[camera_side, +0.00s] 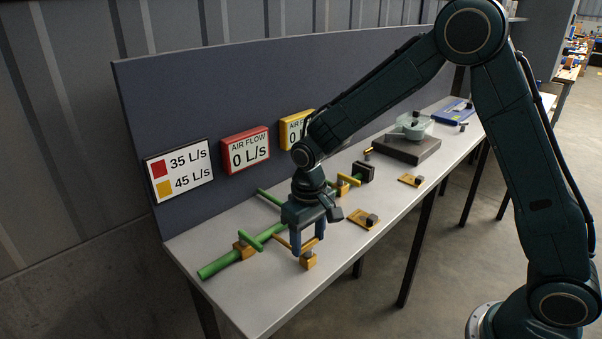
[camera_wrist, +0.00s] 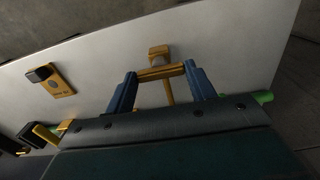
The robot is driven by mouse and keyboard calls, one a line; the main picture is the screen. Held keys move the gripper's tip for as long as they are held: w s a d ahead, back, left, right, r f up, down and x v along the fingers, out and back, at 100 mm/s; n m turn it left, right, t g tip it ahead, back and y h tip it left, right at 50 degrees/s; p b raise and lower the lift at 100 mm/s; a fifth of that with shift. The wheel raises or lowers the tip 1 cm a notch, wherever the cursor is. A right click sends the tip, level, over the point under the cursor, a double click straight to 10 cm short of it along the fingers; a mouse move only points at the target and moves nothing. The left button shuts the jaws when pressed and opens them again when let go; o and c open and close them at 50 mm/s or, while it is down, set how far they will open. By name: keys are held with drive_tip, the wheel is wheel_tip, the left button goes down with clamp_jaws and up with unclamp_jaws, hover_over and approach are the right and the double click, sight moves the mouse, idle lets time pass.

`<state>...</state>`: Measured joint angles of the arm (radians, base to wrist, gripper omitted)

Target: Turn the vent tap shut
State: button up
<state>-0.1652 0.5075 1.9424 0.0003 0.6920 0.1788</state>
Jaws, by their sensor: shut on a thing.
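The tap at the open end of the side branch, which I take for the vent tap, has a small orange block (camera_side: 308,262) and an orange crossbar handle. In the wrist view the crossbar (camera_wrist: 160,72) spans between my blue fingers, just below the block (camera_wrist: 158,55). My gripper (camera_side: 307,246) points down at the bench's front and is shut on the handle. It also shows in the wrist view (camera_wrist: 161,80). The fingers partly hide the tap in the side view, so its exact turn is hard to tell.
A green pipe (camera_side: 220,264) with a green lever (camera_side: 251,238) lies left of my gripper. A red display (camera_side: 246,150) reads 0 L/s; a yellow display (camera_side: 296,129) is partly hidden. A white sign (camera_side: 180,170) lists 35 and 45 L/s. An orange plate (camera_side: 358,222) lies to the right.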

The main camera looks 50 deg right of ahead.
sight(308, 242)
drive_tip(key=shift+r, duration=0.1)
drive_tip(key=o, duration=1)
drive_tip(key=shift+r, duration=0.1)
wheel_tip(308, 242, up, 14)
drive_tip(key=shift+f, duration=0.2)
idle(0.4)
